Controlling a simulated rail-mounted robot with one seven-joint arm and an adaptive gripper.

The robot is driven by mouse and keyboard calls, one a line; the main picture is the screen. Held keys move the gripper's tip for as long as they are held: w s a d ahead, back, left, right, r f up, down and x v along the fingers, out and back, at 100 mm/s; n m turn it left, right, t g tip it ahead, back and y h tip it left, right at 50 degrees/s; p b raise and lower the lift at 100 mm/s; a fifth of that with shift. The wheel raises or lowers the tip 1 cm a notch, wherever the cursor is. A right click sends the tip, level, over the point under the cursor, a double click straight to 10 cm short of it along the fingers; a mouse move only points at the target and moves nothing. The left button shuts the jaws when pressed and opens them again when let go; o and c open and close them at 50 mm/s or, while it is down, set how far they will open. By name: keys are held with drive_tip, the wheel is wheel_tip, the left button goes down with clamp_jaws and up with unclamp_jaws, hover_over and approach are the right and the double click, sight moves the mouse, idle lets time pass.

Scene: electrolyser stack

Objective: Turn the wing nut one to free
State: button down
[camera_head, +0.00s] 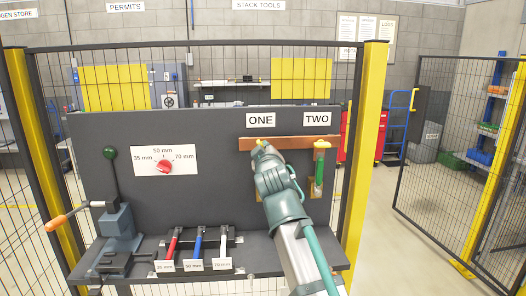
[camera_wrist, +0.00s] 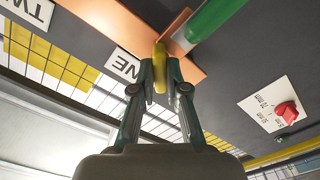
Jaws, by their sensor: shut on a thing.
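The yellow wing nut one (camera_wrist: 160,62) sits at the copper bar (camera_wrist: 98,28), under the ONE label (camera_head: 261,121). My gripper (camera_wrist: 160,80) has its two fingers shut around the wing nut, one on each side. In the head view my gripper (camera_head: 261,150) reaches up to the bar and hides most of the nut; only a little yellow shows at its tip. A green cylinder (camera_wrist: 217,20) lies right by the nut in the wrist view.
A second yellow-topped green part (camera_head: 319,172) stands close at the right under the TWO label (camera_head: 317,119). A red dial (camera_head: 164,167) is on the panel. Coloured-handled tools (camera_head: 197,243) and a lever press (camera_head: 119,225) occupy the bench at the left.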

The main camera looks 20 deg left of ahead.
drive_tip(key=m+b, duration=0.4)
idle(0.4)
drive_tip(key=shift+f+m+b, duration=0.1)
drive_tip(key=shift+m+b, duration=0.2)
drive_tip(key=shift+m, duration=0.2)
drive_tip(key=shift+m+b, duration=1.5)
drive_tip(key=shift+m, duration=0.3)
drive_tip(key=c, duration=1)
unclamp_jaws()
drive_tip(key=shift+c, duration=0.2)
drive_tip(key=shift+s, duration=0.1)
